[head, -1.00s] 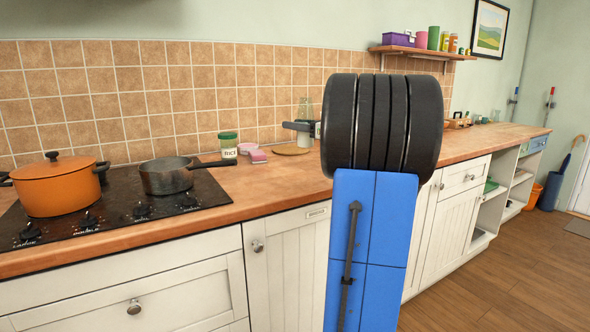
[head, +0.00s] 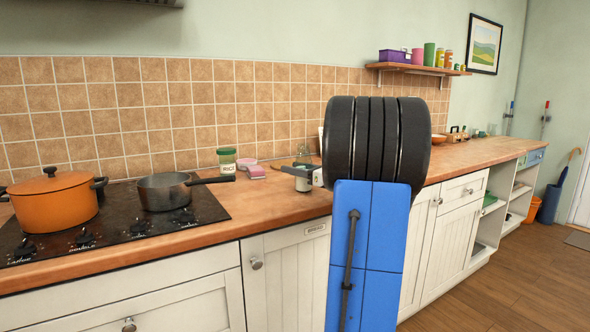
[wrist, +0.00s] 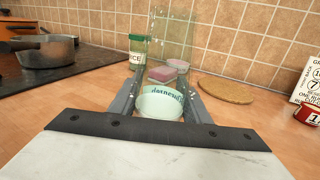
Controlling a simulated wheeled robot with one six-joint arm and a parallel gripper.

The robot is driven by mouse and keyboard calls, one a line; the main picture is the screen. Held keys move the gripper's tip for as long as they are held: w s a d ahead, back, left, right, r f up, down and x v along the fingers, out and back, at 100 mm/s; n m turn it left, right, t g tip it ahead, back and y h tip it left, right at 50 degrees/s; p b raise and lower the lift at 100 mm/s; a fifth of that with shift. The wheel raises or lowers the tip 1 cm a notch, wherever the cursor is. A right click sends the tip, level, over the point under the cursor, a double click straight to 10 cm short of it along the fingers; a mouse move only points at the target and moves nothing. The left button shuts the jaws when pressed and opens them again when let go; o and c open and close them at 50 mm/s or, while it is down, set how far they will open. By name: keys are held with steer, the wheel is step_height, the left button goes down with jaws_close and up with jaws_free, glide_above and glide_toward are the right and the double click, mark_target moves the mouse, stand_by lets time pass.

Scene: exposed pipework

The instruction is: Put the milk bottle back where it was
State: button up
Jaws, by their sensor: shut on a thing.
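The milk bottle (wrist: 160,103) is clear glass with dark lettering and pale milk low down. My gripper (wrist: 158,106) is shut on it, one finger on each side, in the wrist view. In the head view the bottle (head: 303,184) shows beside my arm, low over the wooden counter (head: 272,203), and looks upright. My gripper (head: 298,172) partly covers it there. I cannot tell whether its base touches the counter. A round cork mat (wrist: 226,91) lies behind and right of the bottle in the wrist view.
A rice jar (head: 227,160), a pink sponge (head: 255,171) and a pan (head: 165,191) stand left of the bottle. An orange pot (head: 55,207) is on the hob. A red tin (wrist: 308,112) and a lettered card (wrist: 310,82) are at right.

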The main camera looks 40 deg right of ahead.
steer(key=o, duration=1.4)
steer(key=shift+s+d, duration=0.1)
steer(key=shift+s, duration=0.2)
steer(key=s, duration=0.3)
steer(key=s+d, duration=0.1)
steer(key=s, duration=0.7)
steer(key=shift+s+d, duration=0.15)
steer(key=shift+d, duration=0.2)
